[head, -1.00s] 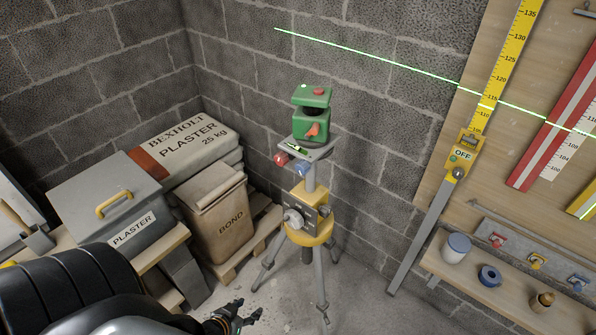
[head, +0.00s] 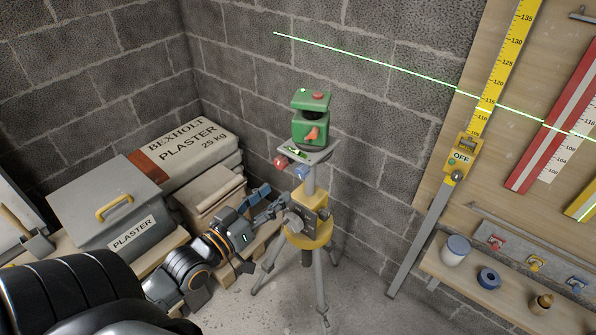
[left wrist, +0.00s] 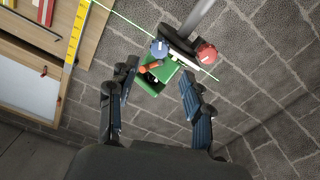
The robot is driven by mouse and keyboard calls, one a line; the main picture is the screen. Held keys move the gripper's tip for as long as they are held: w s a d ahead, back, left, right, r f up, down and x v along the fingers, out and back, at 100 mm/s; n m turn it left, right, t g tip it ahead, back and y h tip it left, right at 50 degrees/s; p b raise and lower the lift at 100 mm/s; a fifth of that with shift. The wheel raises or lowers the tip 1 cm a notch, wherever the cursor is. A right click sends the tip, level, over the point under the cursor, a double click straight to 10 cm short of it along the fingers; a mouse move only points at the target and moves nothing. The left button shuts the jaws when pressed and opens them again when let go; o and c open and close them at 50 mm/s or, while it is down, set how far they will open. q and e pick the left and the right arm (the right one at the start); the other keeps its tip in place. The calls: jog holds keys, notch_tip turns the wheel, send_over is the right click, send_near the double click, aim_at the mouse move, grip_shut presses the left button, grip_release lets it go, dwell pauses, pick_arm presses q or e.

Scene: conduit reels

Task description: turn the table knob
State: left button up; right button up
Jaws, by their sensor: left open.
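A green laser level (head: 311,128) sits on a small grey tilting table (head: 318,153) on top of a tripod. A red knob (head: 280,162) and a blue knob (head: 301,171) are under the table's front edge. A grey round knob (head: 293,221) is on the yellow tripod body (head: 314,202). My left gripper (head: 268,203) is open, just left of the yellow body and below the red knob; I cannot tell if it touches anything. In the left wrist view the blue knob (left wrist: 159,48) and red knob (left wrist: 207,54) show beyond the open fingers (left wrist: 158,72). My right gripper is out of view.
A grey plaster bin (head: 100,208) and a plaster sack (head: 185,150) stand left of the tripod. A paper bond bag (head: 210,190) is behind my left gripper. A block wall is close behind. A yellow staff (head: 485,110) and a shelf (head: 510,290) stand at right.

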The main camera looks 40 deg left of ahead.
aim_at(299, 174)
pick_arm(q)
jog(key=w, duration=0.3)
jog(key=w+p, duration=0.1)
jog(key=w, duration=0.5)
jog(key=shift+w+d+p, duration=0.25)
jog(key=shift+d+p, duration=0.15)
grip_shut()
jog(key=shift+r+m+p, duration=0.15)
jog(key=shift+m+p, duration=0.25)
